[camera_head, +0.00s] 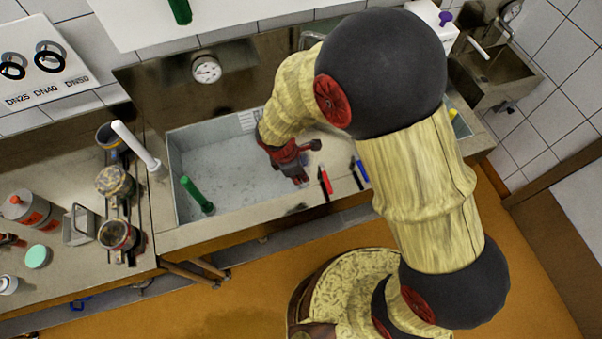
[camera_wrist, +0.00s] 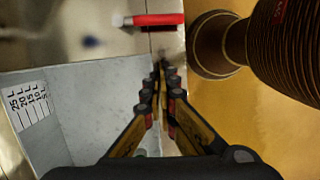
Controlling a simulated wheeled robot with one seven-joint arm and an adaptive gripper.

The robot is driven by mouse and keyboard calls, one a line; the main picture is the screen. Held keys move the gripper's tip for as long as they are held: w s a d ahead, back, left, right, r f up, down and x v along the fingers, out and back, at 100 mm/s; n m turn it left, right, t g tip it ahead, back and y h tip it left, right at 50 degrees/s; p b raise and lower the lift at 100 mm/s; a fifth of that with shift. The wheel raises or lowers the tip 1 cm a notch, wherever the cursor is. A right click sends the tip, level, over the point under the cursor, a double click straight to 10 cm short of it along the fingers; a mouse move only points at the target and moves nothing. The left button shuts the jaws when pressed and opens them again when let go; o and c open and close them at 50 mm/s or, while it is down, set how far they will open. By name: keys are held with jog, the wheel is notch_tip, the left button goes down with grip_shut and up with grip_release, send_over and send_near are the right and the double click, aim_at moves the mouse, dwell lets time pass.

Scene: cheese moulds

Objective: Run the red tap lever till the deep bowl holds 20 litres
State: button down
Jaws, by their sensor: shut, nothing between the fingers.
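The deep bowl (camera_head: 182,168) is a pale grey rectangular basin set in the steel counter. Its scale plate, with litre marks up to 25, shows on its wall in the wrist view (camera_wrist: 28,105). I cannot tell the water level. The red tap lever (camera_head: 325,180) stands at the bowl's right side; in the wrist view the lever (camera_wrist: 158,19) lies across the top, beyond my fingertips. My gripper (camera_head: 300,179) is shut and empty, just left of the lever and apart from it. In the wrist view its fingertips (camera_wrist: 162,68) meet over the bowl's edge.
A blue lever (camera_head: 362,172) stands right of the red one. A dial gauge (camera_head: 206,70) is on the back panel. Pipe fittings (camera_head: 117,190) crowd the left counter.

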aim_at(326, 181)
jog(key=x, duration=0.6)
jog(key=shift+d+f, duration=0.25)
jog(key=shift+f, duration=0.1)
jog(key=shift+w+d, duration=0.15)
jog(key=shift+d, duration=0.4)
jog(key=shift+w+d, duration=0.2)
jog(key=shift+d, duration=0.4)
jog(key=shift+w+d+f, duration=0.1)
jog(key=shift+d+f, duration=0.1)
jog(key=shift+d, duration=0.35)
jog(key=shift+d+n, duration=0.4)
jog(key=shift+d, duration=0.25)
jog(key=shift+a, duration=0.15)
